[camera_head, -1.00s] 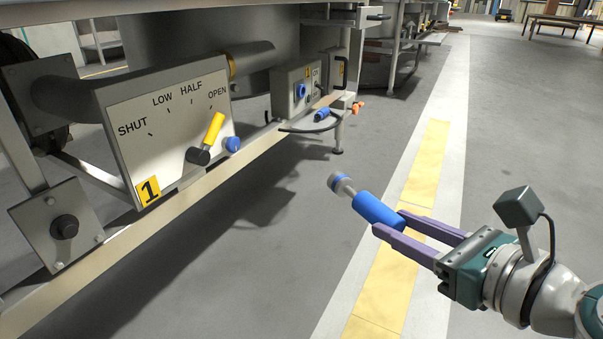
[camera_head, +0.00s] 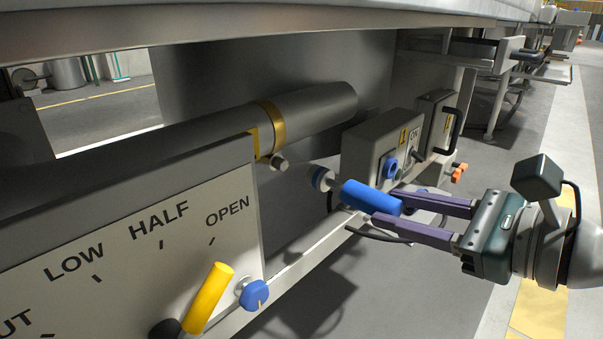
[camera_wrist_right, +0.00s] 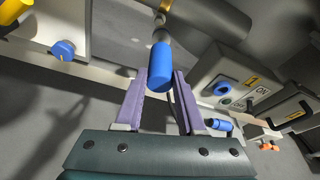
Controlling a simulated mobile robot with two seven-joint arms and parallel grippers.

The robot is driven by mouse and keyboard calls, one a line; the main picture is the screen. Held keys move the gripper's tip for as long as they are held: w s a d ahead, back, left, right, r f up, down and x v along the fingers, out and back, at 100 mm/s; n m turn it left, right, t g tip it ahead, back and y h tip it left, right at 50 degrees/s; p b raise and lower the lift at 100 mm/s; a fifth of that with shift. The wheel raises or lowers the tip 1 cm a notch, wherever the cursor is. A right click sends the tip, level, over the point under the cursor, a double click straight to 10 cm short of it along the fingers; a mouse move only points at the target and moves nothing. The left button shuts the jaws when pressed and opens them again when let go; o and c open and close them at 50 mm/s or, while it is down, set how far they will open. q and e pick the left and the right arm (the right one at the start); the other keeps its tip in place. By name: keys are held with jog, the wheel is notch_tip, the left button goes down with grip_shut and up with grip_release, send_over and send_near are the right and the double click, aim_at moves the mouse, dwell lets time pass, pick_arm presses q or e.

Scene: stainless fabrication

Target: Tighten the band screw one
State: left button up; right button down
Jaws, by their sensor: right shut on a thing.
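A brass band (camera_head: 270,130) wraps the grey pipe above the dial panel. Its band screw (camera_head: 278,163) has a round grey head under the band, facing right. My right gripper (camera_head: 385,205) is shut on the blue handle of a driver tool (camera_head: 365,196). My left gripper is not in view.
The dial panel (camera_head: 130,250) has a yellow lever (camera_head: 210,298) and a blue knob (camera_head: 253,294). A grey switch box (camera_head: 382,155) stands behind the tool. Another blue-handled object (camera_wrist_right: 218,124) lies near it. The frame's lower rail runs below; open floor lies to the right.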

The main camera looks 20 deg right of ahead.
aim_at(362, 195)
jog(key=shift+w+a+p, duration=0.25)
jog(key=shift+a+p, duration=0.15)
jog(key=shift+w+a+p, duration=0.3)
jog(key=shift+w+a, duration=0.05)
jog(key=shift+w, duration=0.45)
jog(key=shift+w+a, duration=0.3)
jog(key=shift+w, duration=0.45)
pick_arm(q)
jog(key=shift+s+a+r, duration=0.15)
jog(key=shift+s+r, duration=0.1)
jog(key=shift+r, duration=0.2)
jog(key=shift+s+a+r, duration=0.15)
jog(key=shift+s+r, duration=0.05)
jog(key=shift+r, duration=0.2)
pick_arm(e)
jog(key=shift+w+a+f, duration=0.1)
jog(key=shift+w, duration=0.1)
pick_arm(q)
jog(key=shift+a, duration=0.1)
pick_arm(e)
jog(key=shift+w+a, duration=0.2)
jog(key=shift+w, duration=0.35)
jog(key=shift+w+a, duration=0.2)
jog(key=shift+w, duration=0.3)
